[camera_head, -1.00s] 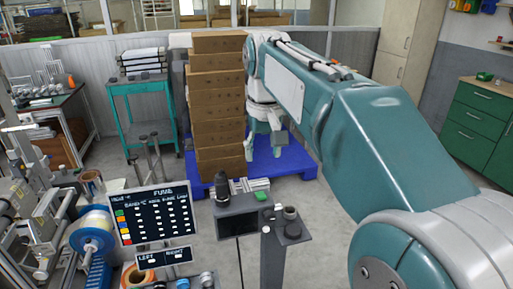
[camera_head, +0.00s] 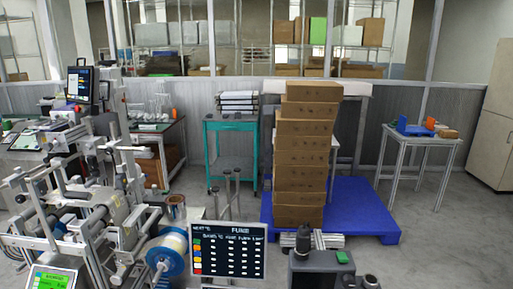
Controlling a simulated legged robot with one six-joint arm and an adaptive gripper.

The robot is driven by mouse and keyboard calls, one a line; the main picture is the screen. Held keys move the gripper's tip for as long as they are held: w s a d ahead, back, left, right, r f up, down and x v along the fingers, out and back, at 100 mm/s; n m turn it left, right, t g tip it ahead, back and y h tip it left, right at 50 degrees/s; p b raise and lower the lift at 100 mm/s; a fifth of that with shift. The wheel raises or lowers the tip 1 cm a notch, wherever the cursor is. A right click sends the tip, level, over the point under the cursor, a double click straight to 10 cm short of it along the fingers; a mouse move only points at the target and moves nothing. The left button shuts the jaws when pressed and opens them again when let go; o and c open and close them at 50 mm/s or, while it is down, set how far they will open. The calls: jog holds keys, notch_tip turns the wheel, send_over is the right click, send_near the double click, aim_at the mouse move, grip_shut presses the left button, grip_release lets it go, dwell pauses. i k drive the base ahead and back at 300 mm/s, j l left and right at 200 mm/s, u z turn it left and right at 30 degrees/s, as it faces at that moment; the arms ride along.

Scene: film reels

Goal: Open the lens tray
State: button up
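I cannot pick out a lens tray for certain in this view. A grey box-shaped unit (camera_head: 325,272) with a dark upright cylinder (camera_head: 303,240) and a green part (camera_head: 343,257) on top stands at the bottom, right of centre, cut off by the lower edge. A dark panel with white text and coloured squares (camera_head: 228,249) stands to its left. My gripper and arm are out of view.
A film machine (camera_head: 85,225) with a blue-rimmed reel (camera_head: 167,250) fills the lower left. Stacked brown boxes (camera_head: 303,155) stand on a blue pallet (camera_head: 365,215). A teal cart (camera_head: 230,125) and a small table (camera_head: 420,140) stand behind. Floor at right is clear.

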aim_at(91, 182)
jog(key=u, duration=1.55)
jog(key=j+z, duration=0.1)
jog(key=z, duration=0.3)
jog(key=i+j+z, duration=0.15)
jog(key=j, duration=0.15)
jog(key=i+j+z, duration=0.15)
jog(key=j, duration=0.15)
jog(key=i+j+z, duration=0.15)
jog(key=j, duration=0.15)
jog(key=j+z, duration=0.15)
jog(key=j, duration=0.15)
jog(key=i+j, duration=0.1)
jog(key=j, duration=0.4)
jog(key=i+j, duration=0.15)
jog(key=j, duration=0.4)
jog(key=i+j+z, duration=0.1)
jog(key=j, duration=0.4)
jog(key=i+j, duration=0.1)
jog(key=j, duration=0.4)
jog(key=i+j, duration=0.1)
jog(key=j, duration=0.45)
jog(key=i+j, duration=0.1)
jog(key=j, duration=0.4)
jog(key=i, duration=0.85)
jog(key=l+z, duration=0.05)
jog(key=l, duration=0.05)
